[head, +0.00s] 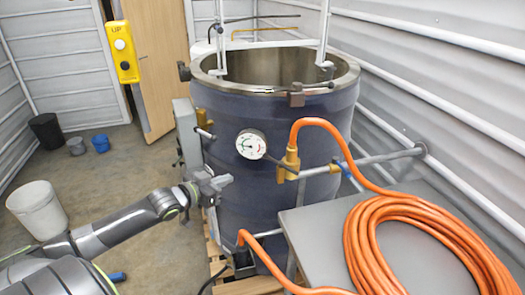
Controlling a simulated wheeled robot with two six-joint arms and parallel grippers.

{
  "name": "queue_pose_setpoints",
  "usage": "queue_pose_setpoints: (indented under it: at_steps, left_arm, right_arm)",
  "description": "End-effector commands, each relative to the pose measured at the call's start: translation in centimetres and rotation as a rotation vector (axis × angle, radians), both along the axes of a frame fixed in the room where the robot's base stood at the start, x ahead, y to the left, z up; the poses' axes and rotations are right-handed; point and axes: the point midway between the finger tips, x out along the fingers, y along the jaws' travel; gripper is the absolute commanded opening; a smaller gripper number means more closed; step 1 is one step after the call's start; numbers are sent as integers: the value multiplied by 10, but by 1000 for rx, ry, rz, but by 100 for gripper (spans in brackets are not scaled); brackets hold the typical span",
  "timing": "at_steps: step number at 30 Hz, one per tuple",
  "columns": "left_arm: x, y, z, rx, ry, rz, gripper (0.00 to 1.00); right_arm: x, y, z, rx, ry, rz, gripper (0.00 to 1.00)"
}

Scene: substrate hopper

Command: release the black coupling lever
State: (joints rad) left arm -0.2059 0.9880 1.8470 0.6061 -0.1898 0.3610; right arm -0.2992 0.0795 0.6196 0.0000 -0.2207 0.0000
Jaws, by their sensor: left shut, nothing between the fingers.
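A brass coupling (288,164) sits on the front of the blue hopper (238,200), where the orange hose (318,123) joins a grey pipe. A thin dark lever (277,163) runs slantwise from beside the gauge to this coupling; it looks like the black coupling lever. My left gripper (220,182) is shut and empty, in front of the hopper, below and left of the gauge. It appears apart from the lever, with a clear gap to its left. My right gripper is not in view.
A round gauge (251,144) sits just left of the coupling. A blue valve handle (346,171) is on the pipe to the right. A grey table (310,225) with coiled orange hose stands at right. A yellow button box (122,52) hangs upper left; a white bucket (38,209) stands on the floor.

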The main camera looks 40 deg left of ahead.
Motion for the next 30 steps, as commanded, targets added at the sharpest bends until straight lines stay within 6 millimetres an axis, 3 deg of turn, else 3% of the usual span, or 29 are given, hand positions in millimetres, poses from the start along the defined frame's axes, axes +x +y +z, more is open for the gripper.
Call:
queue_pose_setpoints:
  at_steps: [1, 5, 13, 30]
  left_arm:
    - [1, -8, 18, -3, -12, -24, 0]
    - [3, -17, 29, -11, -25, -50, 0]
    - [29, -22, 22, -15, -30, -51, 0]
    - [118, -36, 8, -15, -25, -49, 0]
  right_arm:
    - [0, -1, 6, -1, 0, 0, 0]
    - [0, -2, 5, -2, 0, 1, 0]
    - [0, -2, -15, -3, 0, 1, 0]
    - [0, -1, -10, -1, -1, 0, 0]
